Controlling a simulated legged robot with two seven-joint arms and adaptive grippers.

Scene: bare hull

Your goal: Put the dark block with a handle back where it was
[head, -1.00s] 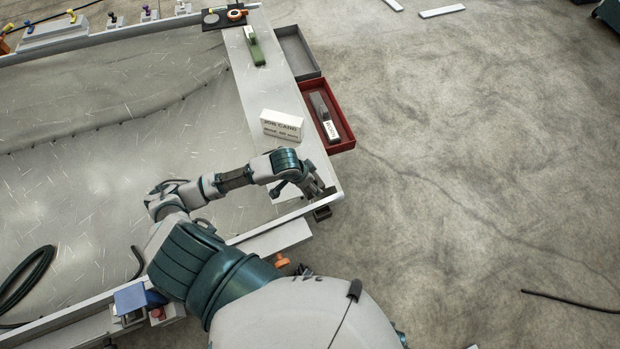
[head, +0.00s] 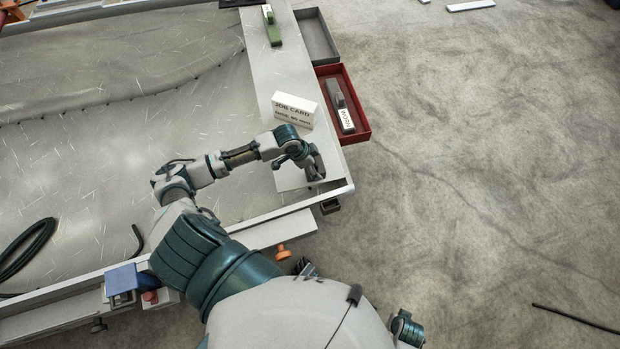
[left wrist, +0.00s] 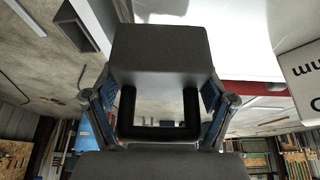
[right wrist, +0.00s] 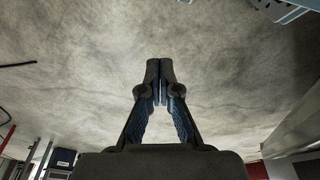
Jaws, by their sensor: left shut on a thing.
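The dark block with a handle fills the middle of the left wrist view (left wrist: 160,52), its U-shaped handle toward my palm. My left gripper (left wrist: 158,103) is shut on that handle, one finger on each side. In the head view my left gripper (head: 314,166) is over the pale strip (head: 285,182) along the table's right side, close to the near corner. The block is mostly hidden there, and I cannot tell whether it touches the strip. My right gripper (right wrist: 160,88) is shut and empty over the concrete floor.
A red tray (head: 367,128) at the table's side holds a grey piece labelled WORN (head: 342,105). A grey tray (head: 332,52) and a green handled block (head: 272,30) are farther off.

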